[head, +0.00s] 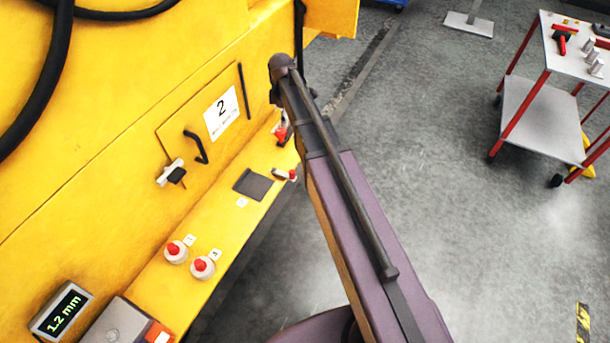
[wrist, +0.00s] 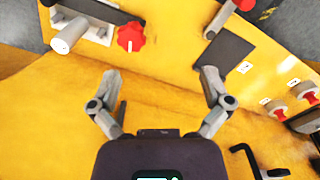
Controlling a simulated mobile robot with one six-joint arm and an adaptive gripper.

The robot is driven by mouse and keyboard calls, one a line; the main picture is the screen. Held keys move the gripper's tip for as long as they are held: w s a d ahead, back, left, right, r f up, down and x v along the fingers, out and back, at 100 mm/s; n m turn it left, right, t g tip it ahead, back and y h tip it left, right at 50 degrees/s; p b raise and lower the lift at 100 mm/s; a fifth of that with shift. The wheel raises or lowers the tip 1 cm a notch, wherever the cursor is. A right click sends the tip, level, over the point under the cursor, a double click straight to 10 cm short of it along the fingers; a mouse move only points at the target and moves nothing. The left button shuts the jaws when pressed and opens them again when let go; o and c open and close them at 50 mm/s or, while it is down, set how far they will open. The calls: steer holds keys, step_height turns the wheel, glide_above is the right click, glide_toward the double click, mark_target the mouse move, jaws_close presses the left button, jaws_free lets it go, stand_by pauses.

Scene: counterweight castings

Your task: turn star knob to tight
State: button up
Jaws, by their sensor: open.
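The red star knob (wrist: 130,38) shows at the upper left of the wrist view, with a pale mark on its face. It sits beside a pale plate with a grey cylindrical handle (wrist: 70,35) on the yellow machine. A red part that looks like the same knob (head: 281,133) shows in the head view, just left of my arm. My gripper (wrist: 160,74) is open and empty in the wrist view. The knob lies beyond the fingertips, nearer the left finger, and appears apart from them. In the head view I cannot make out my fingers.
A dark pad (head: 253,185), a red-tipped lever (head: 285,174) and two red-capped knobs (head: 175,251) are on the yellow ledge. A black door handle (head: 196,147) and a latch (head: 171,173) stick out from the machine. A display (head: 61,311) reads 1.2 mm. A cart (head: 545,115) stands at right.

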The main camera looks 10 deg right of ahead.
steer(key=s+d+f+m+b, duration=0.1)
steer(key=s+f+m+b, duration=0.3)
steer(key=s, duration=0.4)
steer(key=s+d+f+m+b, duration=0.1)
steer(key=s+f+m+b, duration=0.4)
steer(key=s+f+m, duration=0.1)
steer(key=shift+s+d+m, duration=0.3)
steer(key=shift+s+m, duration=0.4)
steer(key=shift+s, duration=0.55)
steer(key=shift+s, duration=0.1)
steer(key=shift+s+d+m, duration=0.15)
steer(key=shift+s+m, duration=0.8)
steer(key=shift+s, duration=0.35)
steer(key=shift+s+d+m, duration=0.15)
steer(key=shift+s+m, duration=0.8)
steer(key=shift+s, duration=0.35)
